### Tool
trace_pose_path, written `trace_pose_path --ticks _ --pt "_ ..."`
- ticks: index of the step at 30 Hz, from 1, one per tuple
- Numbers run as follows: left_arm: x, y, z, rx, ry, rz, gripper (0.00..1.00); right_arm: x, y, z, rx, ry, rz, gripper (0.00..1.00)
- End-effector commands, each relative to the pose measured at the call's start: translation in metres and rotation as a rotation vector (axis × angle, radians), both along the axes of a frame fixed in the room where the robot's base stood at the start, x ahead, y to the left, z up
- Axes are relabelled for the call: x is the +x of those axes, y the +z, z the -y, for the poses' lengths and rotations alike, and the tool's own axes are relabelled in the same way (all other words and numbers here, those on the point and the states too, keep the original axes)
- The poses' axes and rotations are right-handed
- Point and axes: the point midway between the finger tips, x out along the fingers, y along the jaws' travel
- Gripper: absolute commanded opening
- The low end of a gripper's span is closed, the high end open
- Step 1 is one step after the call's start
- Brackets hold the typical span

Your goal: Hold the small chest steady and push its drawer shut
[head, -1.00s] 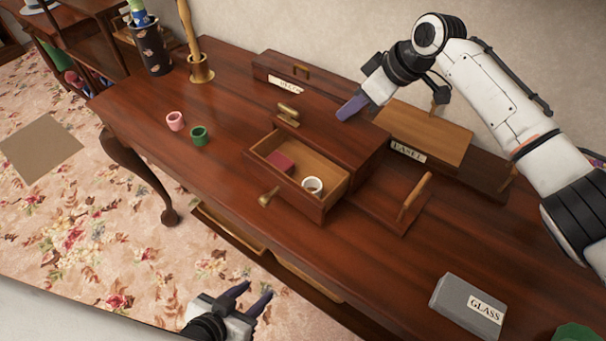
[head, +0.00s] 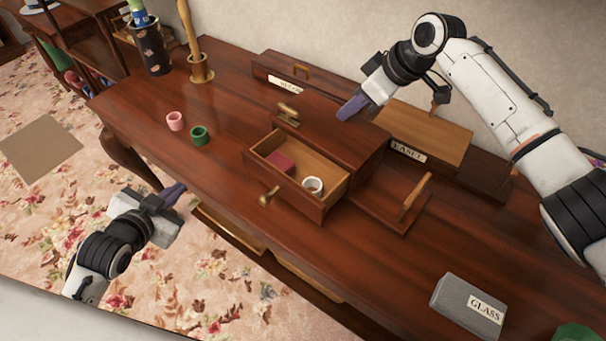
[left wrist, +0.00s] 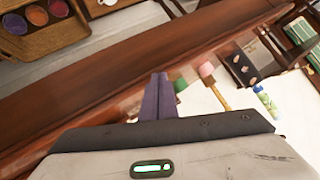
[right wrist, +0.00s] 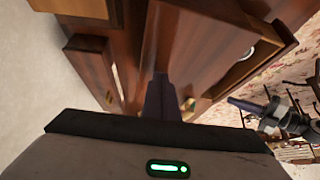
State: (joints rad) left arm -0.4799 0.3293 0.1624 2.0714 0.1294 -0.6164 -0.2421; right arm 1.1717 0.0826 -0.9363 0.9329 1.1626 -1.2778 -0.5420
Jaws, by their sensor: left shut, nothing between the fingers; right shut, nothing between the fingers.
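The small chest (head: 340,150) is dark wood and stands on the desk. Its drawer (head: 325,203) is pulled open towards the desk's front edge, with a brass knob (head: 268,197) on its front. A dark red block (head: 280,162) and a white ring-shaped thing (head: 313,185) lie in the drawer. My right gripper (head: 350,107) is shut and empty, at the chest's top near its back edge; I cannot tell whether it touches. In the right wrist view the chest (right wrist: 205,40) lies just beyond the fingers. My left gripper (head: 174,193) is shut and empty, left of the drawer by the desk's front edge.
A pink cup (head: 175,121) and a green cup (head: 199,136) stand left of the drawer. Labelled boxes (head: 425,135) are behind and right of the chest. A grey GLASS box (head: 468,306) lies at the front right. The desktop (head: 225,165) between cups and drawer is clear.

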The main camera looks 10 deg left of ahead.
Motion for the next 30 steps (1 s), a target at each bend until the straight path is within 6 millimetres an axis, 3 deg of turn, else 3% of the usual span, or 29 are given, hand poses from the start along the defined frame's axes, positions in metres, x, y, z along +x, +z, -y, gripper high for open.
trace_pose_path --ticks 1,4,6,12,15,22,30 --pt "0.016 0.026 -0.005 0.007 -0.008 0.028 0.00 -0.004 -0.011 0.002 -0.013 0.001 -0.018 0.00" --pt "0.039 0.072 -0.004 -0.010 -0.028 0.044 0.00 -0.004 -0.011 0.002 -0.013 0.001 -0.018 0.00" --pt "0.049 0.096 0.020 -0.076 -0.072 0.020 0.00 -0.004 -0.011 0.002 -0.013 0.001 -0.018 0.00" --pt "0.031 0.107 0.103 -0.269 -0.195 -0.174 0.00 -0.004 -0.011 0.002 -0.013 0.001 -0.018 0.00" --pt "0.015 0.109 0.128 -0.309 -0.238 -0.265 0.00 -0.004 -0.011 0.002 -0.013 0.001 -0.018 0.00" --pt "-0.006 0.107 0.151 -0.335 -0.274 -0.371 0.00 -0.004 -0.011 0.002 -0.013 0.001 -0.018 0.00" --pt "0.009 0.085 0.160 -0.339 -0.274 -0.376 0.00 -0.004 -0.011 0.002 -0.013 0.001 -0.018 0.00"
